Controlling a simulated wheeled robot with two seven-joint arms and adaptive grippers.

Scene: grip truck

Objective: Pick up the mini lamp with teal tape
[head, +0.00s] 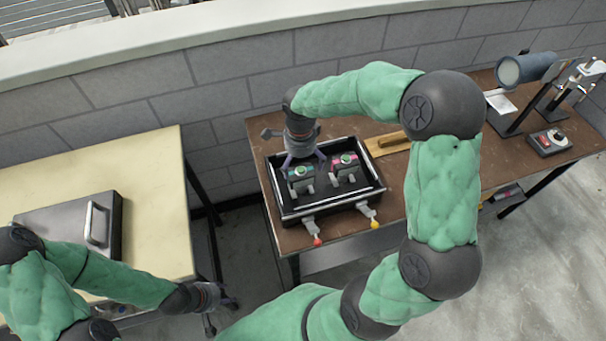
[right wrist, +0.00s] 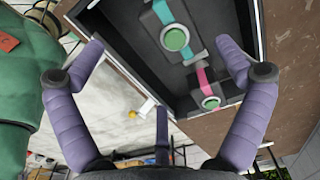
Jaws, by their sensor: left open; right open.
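The mini lamp with teal tape (head: 301,179) sits in the left part of a black tray (head: 330,204) in the head view. In the right wrist view this lamp (right wrist: 176,39) shows its round green top and teal bands between my fingers. A similar lamp with pink tape (head: 345,163) is beside it, also in the right wrist view (right wrist: 209,100). My right gripper (head: 304,160) is open just above the teal-taped lamp; its purple fingers (right wrist: 160,48) are spread, and I see no clear contact. My left gripper (head: 226,304) is open and empty, low by the pale table.
Two clamps with red and yellow tips stick out at the tray's front. A metal case (head: 70,222) lies on the pale table (head: 100,165).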

